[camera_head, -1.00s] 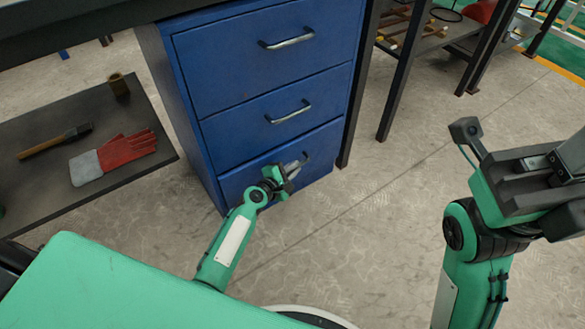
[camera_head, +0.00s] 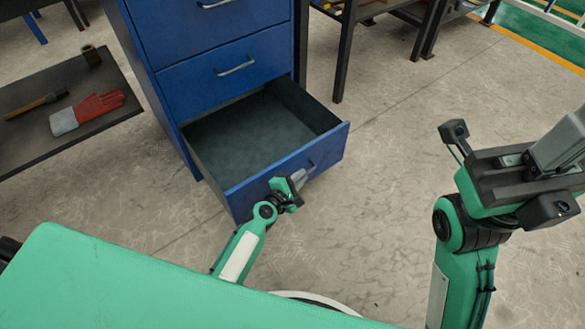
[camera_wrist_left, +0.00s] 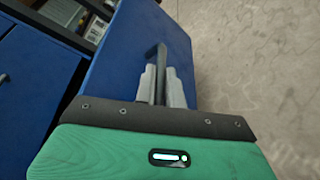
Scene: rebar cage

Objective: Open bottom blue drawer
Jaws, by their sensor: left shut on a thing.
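The bottom blue drawer (camera_head: 238,183) is pulled well out of the blue cabinet (camera_head: 172,100) in the head view, and its dark inside looks empty. My left gripper (camera_head: 305,176) is at the drawer's front and shut on its handle. In the left wrist view the handle (camera_wrist_left: 161,60) runs between the two grey fingers of the left gripper (camera_wrist_left: 160,88), against the blue drawer front (camera_wrist_left: 180,40). My right gripper (camera_head: 545,165) is raised at the right of the head view, away from the cabinet; its fingertips are not clear.
The two upper drawers are closed; the middle one has a silver handle (camera_head: 237,66). The floor (camera_head: 390,140) right of the drawer is clear.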

